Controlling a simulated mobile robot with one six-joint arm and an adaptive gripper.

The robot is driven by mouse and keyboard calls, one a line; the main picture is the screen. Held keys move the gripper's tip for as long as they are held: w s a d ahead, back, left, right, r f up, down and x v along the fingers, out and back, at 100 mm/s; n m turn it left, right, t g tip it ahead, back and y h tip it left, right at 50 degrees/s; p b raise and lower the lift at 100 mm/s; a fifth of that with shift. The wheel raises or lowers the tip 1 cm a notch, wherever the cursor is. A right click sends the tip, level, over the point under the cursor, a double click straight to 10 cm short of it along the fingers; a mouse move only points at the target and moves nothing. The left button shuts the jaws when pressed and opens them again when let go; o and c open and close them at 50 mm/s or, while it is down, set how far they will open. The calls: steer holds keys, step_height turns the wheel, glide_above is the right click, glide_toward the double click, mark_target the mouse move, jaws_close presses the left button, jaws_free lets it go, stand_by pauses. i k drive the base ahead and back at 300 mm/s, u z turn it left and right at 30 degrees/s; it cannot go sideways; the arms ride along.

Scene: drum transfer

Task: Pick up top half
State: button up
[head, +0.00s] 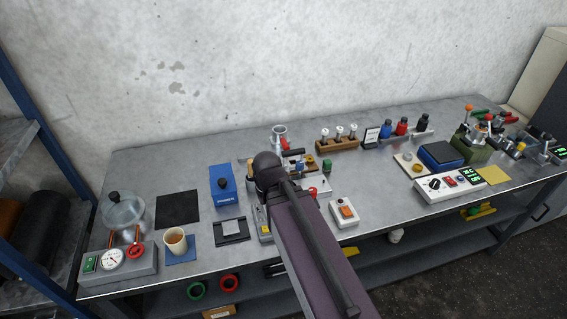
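My arm rises from the bottom centre of the head view and reaches over the workbench (390,210). Its dark rounded joint covers part of the bench middle. My gripper cannot be made out; the arm seems to hide it. No object can be told for sure as the top half. Around the arm's end are a clear cylinder-like part (279,132) with red beside it, and small brown and blue parts (310,162) on a light plate. They are partly hidden and too small to tell in detail.
At left are a gauge box (112,259), a glass vessel (122,212), a beige cup (176,240) and a blue box (226,186). Behind are a wooden vial rack (337,144) and bottles (402,127). At right are a white control box (450,186) and green machine (472,146).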

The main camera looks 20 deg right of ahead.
mark_target(296, 154)
steer(key=u, duration=0.25)
steer(key=k, duration=0.9)
steer(key=z, duration=0.85)
steer(key=i, duration=1)
steer(key=z, duration=0.1)
